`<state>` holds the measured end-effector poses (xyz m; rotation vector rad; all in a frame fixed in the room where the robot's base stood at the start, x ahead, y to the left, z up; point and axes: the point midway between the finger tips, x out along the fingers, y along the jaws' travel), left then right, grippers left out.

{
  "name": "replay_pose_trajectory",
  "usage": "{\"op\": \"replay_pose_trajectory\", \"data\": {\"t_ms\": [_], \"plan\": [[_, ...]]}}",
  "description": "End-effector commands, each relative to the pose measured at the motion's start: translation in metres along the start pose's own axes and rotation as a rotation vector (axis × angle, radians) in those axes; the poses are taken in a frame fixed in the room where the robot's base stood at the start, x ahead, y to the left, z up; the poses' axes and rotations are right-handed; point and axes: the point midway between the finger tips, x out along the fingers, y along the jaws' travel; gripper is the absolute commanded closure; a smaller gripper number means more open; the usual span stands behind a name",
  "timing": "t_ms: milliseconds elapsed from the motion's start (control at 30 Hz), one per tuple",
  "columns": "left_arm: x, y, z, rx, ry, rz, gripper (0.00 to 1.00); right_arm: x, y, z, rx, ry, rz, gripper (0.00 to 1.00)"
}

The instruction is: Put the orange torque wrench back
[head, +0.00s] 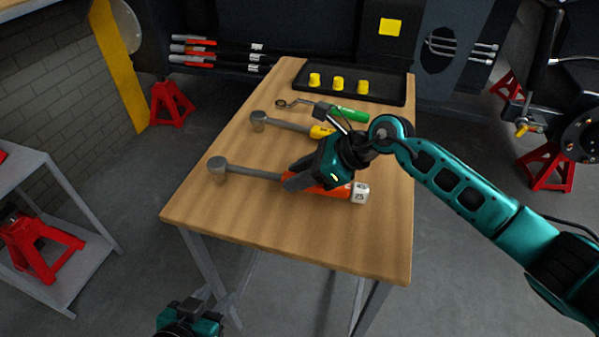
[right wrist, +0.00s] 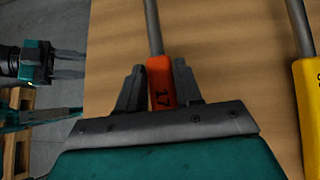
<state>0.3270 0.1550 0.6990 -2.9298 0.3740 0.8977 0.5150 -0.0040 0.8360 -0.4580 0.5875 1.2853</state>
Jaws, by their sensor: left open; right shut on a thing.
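The orange torque wrench (head: 337,191) is at the near part of the wooden table, its steel head to the left and a white end cap marked 25 to the right. I cannot tell whether it rests on the wood or hangs just above it. My right gripper (head: 294,181) is shut on its orange handle. In the right wrist view the orange handle (right wrist: 160,82), marked 17, sits between the two dark fingers. My left gripper (head: 200,303) is low, in front of the table, below the tabletop. Its open fingers (right wrist: 70,65) show in the right wrist view.
A yellow-handled torque wrench (head: 288,125) and a green-handled tool (head: 348,115) lie farther back on the wooden table (head: 250,222). A black tray (head: 385,92) with yellow pieces stands at the back. The table's near-left corner is clear.

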Motion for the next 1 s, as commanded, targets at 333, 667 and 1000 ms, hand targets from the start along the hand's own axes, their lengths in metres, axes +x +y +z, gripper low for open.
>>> {"op": "replay_pose_trajectory", "data": {"t_ms": [333,667,1000], "plan": [[0.000,-0.002,0.001,0.002,0.002,-0.004,0.60,0.000,0.000,0.001,0.000,-0.002,-0.001,0.35],[0.001,-0.004,0.003,0.002,-0.004,-0.009,0.60,-0.007,-0.001,-0.001,0.001,0.003,-0.001,0.35],[-0.001,-0.005,0.001,0.003,-0.001,-0.011,0.60,-0.076,-0.001,0.000,-0.002,0.003,-0.005,0.35]]}}
